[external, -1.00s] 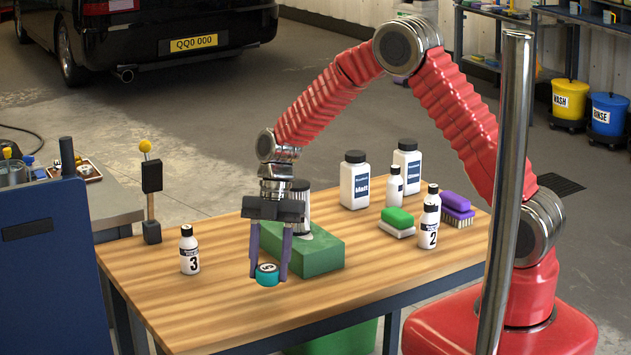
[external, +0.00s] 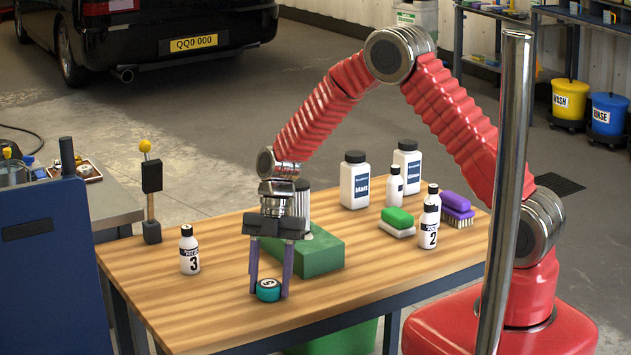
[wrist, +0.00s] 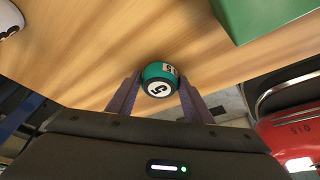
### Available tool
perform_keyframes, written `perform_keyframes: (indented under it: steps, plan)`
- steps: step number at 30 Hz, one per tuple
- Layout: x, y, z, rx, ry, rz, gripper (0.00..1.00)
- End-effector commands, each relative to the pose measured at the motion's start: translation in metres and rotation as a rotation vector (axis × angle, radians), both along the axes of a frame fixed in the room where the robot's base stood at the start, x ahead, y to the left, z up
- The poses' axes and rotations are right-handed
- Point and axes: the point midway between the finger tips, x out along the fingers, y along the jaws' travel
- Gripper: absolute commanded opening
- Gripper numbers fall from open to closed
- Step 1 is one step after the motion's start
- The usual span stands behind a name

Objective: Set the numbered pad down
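The numbered pad (external: 268,290) is a short teal cylinder with a black-and-white 5 on its top. It is at or just above the wooden table, near the front edge; I cannot tell if it touches the wood. My gripper (external: 270,292) points down with its two purple-grey fingers on either side of the pad, shut on it. In the wrist view the pad (wrist: 160,79) sits between the fingertips (wrist: 160,85), its top and a side label showing.
A green block (external: 322,255) stands just behind and right of the pad. A white bottle marked 3 (external: 190,252) stands left; a bottle marked 2 (external: 429,228) and brushes (external: 457,208) stand right. The wooden table (external: 200,315) is bare left and front of the pad.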

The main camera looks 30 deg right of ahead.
Motion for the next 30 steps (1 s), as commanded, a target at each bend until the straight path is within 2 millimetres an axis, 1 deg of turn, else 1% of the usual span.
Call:
perform_keyframes:
  steps: [1,6,13,17,20,23,30]
  plan:
    - [0.0,0.0,0.0,0.0,0.0,0.0,0.5]
    - [0.0,0.0,0.0,0.0,0.0,0.0,0.61]
    - [0.0,0.0,0.001,0.0,0.0,0.0,0.61]
    - [0.001,-0.001,0.005,0.001,-0.001,0.0,0.61]
    - [0.004,-0.003,0.013,0.001,-0.001,-0.002,0.61]
    - [0.008,-0.007,0.026,0.002,-0.003,-0.002,0.61]
    - [0.019,-0.018,0.064,0.002,-0.003,-0.002,0.61]
